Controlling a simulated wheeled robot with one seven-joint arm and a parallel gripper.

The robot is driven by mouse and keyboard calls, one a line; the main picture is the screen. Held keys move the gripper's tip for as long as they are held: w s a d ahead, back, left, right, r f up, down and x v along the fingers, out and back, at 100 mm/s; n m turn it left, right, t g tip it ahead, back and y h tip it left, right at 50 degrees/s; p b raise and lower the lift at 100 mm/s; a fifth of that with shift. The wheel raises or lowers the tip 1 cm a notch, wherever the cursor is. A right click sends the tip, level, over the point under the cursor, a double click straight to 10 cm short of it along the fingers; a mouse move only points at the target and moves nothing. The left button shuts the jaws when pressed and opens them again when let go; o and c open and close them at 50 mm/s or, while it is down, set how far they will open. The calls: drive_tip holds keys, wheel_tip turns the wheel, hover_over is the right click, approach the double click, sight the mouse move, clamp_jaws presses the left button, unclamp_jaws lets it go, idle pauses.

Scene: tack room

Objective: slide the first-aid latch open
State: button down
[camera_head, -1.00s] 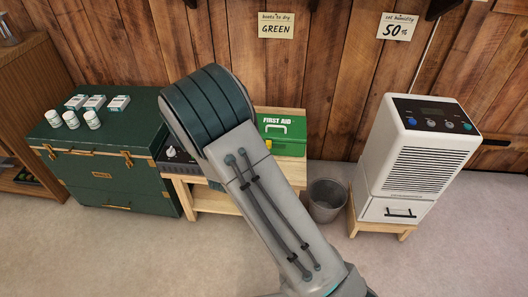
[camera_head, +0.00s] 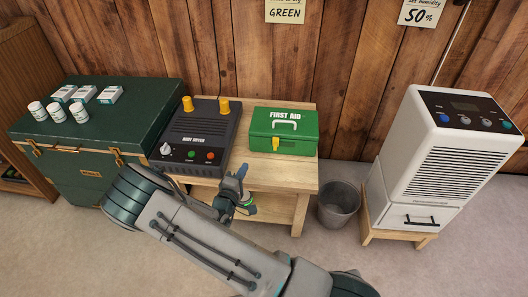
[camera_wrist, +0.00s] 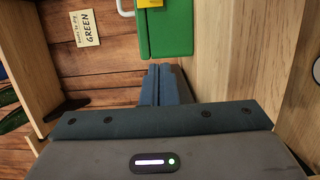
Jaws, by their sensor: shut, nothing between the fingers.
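The green first-aid box (camera_head: 306,131) stands closed on the wooden bench, with a white handle. Its yellow latch (camera_head: 277,145) sits on the front face. In the wrist view the box (camera_wrist: 170,35) and part of the yellow latch (camera_wrist: 150,3) show at the top edge. My gripper (camera_head: 243,171) is in front of the bench's front edge, left of and nearer than the latch. In the wrist view its fingers (camera_wrist: 160,70) are together and empty, apart from the latch.
A dark boot dryer (camera_head: 200,135) with yellow-orange posts stands left of the box on the bench (camera_head: 300,178). A green trunk (camera_head: 115,125) with jars and cartons is further left. A grey bin (camera_head: 338,205) and a white dehumidifier (camera_head: 440,155) stand right.

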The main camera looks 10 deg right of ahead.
sight(275, 144)
drive_tip(key=shift+w+d, duration=0.15)
drive_tip(key=shift+d, duration=0.35)
drive_tip(key=b+x, duration=0.2)
drive_tip(key=x, duration=0.7)
drive_tip(key=shift+f, duration=0.15)
drive_tip(key=d+b, duration=0.1)
drive_tip(key=d, duration=0.2)
drive_tip(key=shift+s+d, duration=0.3)
drive_tip(key=shift+d, duration=0.2)
